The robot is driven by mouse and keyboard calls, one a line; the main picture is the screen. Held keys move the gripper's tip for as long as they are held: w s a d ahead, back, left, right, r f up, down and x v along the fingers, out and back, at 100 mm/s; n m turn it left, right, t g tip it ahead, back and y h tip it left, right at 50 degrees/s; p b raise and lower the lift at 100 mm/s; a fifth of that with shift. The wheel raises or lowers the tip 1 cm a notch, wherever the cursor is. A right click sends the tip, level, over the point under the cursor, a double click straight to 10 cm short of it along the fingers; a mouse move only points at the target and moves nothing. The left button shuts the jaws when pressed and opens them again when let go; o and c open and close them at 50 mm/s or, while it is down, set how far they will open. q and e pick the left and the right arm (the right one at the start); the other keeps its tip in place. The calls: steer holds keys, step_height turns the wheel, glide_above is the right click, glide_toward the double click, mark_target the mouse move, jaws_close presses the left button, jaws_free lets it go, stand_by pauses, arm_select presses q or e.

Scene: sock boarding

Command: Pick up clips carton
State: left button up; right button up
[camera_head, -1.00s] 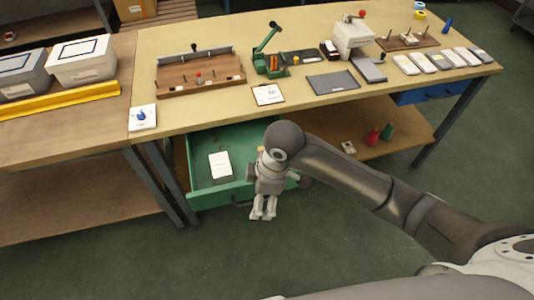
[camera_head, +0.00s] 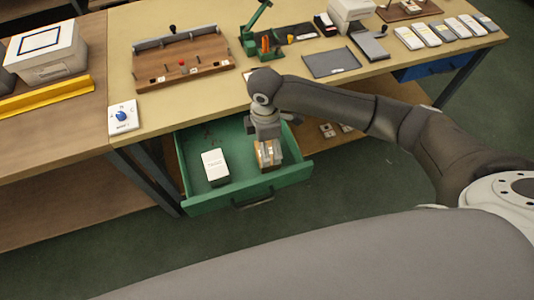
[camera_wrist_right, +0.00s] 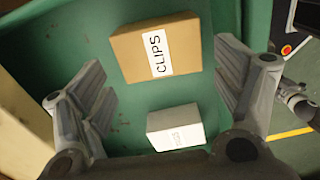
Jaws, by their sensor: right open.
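The clips carton (camera_wrist_right: 157,50) is a brown cardboard box with a white CLIPS label, lying in the open green drawer (camera_head: 225,202). In the head view the clips carton (camera_head: 265,161) is at the drawer's right side, partly hidden by my right gripper. My right gripper (camera_head: 267,148) points down over it. In the right wrist view the right gripper (camera_wrist_right: 165,78) is open, with its fingers at the left and right and nothing held between them. The carton shows beyond the fingers; whether they touch it I cannot tell. My left gripper is not in view.
A smaller white box (camera_head: 215,166) lies left of the carton in the drawer; it also shows in the right wrist view (camera_wrist_right: 175,127). The drawer walls surround both. The workbench top (camera_head: 185,108) stands above and behind, with a wooden fixture (camera_head: 184,60) on it.

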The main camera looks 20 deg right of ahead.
steer(key=f, duration=0.4)
steer(key=shift+d, duration=0.25)
steer(key=shift+f, duration=0.3)
steer(key=c, duration=0.5)
steer(key=shift+c, duration=1.3)
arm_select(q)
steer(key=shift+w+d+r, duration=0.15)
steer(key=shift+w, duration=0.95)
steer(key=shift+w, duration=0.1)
